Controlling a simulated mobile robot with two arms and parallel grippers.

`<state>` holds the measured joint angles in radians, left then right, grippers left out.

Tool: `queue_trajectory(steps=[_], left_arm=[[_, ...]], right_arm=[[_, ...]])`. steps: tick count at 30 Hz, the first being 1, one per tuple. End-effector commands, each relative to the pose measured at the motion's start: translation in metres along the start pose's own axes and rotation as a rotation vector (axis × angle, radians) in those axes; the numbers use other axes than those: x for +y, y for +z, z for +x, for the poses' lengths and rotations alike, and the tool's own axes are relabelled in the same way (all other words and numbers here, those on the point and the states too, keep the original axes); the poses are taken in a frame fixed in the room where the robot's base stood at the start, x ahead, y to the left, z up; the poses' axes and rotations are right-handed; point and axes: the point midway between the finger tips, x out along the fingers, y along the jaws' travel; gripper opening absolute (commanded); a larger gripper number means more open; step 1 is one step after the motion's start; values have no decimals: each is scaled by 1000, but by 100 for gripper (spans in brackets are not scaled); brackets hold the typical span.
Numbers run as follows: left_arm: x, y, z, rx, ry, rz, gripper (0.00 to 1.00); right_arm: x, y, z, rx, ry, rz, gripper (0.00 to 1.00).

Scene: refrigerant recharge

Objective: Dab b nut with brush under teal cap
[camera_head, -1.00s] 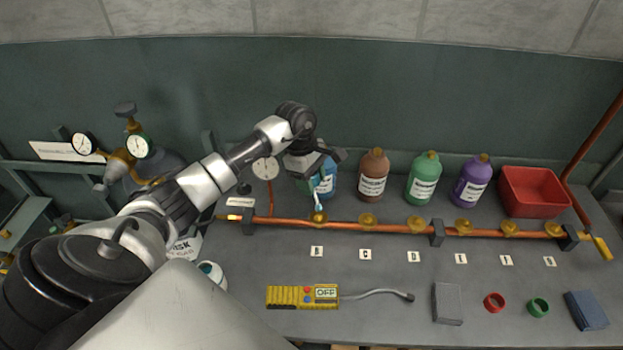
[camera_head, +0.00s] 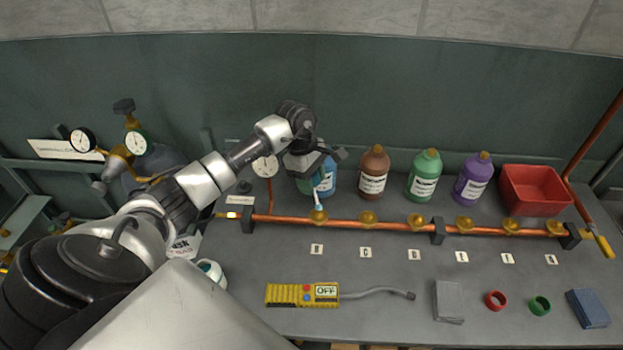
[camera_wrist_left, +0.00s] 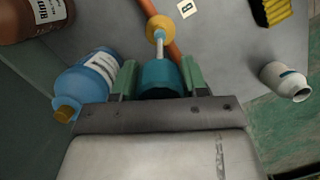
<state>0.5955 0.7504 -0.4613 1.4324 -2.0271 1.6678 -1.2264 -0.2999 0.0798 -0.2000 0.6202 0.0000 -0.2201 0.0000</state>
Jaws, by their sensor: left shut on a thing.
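My left gripper (camera_head: 316,172) is shut on the teal cap (camera_wrist_left: 160,76), with one green finger on each side of it. A pale brush stem (camera_wrist_left: 159,42) extends from the cap and shows below the gripper in the head view (camera_head: 318,200). Its tip is at the brass b nut (camera_wrist_left: 160,27), seeming to touch it; exact contact is hard to tell. This nut (camera_head: 318,217) is the leftmost on the copper pipe, and a B label (camera_wrist_left: 187,8) lies beside it. My right gripper is not in view.
A blue bottle (camera_wrist_left: 88,78) stands close to the gripper. Brown (camera_head: 373,174), green (camera_head: 423,177) and purple (camera_head: 472,179) bottles and a red bin (camera_head: 534,190) stand behind the copper pipe (camera_head: 390,225). A white open jar (camera_wrist_left: 288,82) and yellow detector (camera_head: 292,294) are in front.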

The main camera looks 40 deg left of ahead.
Motion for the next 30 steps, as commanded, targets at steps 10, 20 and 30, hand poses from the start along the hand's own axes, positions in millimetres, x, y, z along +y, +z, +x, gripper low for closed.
queue_trajectory(steps=[10, 20, 30], left_arm=[[0, -1, 4, 0, 1, 0, 28], [0, -2, 6, 0, 0, 0, 28], [0, -2, 6, 0, 0, 0, 28]], right_arm=[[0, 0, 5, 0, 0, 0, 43], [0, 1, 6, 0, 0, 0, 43], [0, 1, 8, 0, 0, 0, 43]])
